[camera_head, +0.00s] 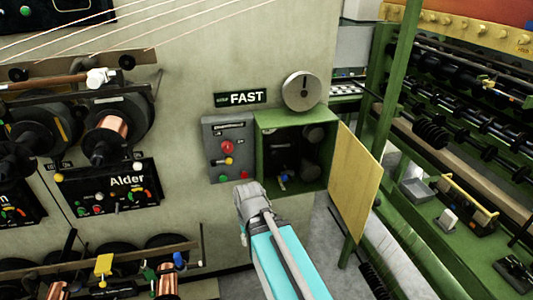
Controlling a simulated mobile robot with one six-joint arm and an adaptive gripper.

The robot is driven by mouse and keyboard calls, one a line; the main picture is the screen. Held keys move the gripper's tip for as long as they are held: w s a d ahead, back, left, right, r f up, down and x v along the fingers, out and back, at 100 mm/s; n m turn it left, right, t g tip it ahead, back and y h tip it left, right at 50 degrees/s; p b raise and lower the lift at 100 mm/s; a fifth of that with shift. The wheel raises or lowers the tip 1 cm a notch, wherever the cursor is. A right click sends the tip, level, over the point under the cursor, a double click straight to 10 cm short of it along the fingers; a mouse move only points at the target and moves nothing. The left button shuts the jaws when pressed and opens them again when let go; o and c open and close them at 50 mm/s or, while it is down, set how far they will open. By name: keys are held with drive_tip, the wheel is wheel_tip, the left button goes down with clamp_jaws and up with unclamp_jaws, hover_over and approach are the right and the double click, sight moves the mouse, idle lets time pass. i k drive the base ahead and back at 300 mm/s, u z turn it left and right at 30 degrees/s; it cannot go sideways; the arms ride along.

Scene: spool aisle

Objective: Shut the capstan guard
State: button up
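The capstan guard looks to be the yellow panel (355,190) on the right side of a green box (262,150) on the wall. The panel stands swung open, so the box's front is uncovered and dark rollers show inside. My teal arm reaches up from the bottom, and its grey end with my gripper (247,192) is just below and left of the box's lower left corner. The panel is to the right of it, apart from it. The fingers are too small and hidden to tell open from shut.
A grey control box (228,148) with a red button and small knobs sits left of the green box. Wire spools (118,130) fill the left; a green machine frame (400,70) stands close on the right.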

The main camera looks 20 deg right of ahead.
sight(355, 175)
drive_tip(key=u, duration=0.55)
drive_tip(key=k, duration=1.1)
drive_tip(key=z, duration=0.75)
drive_tip(key=i, duration=0.9)
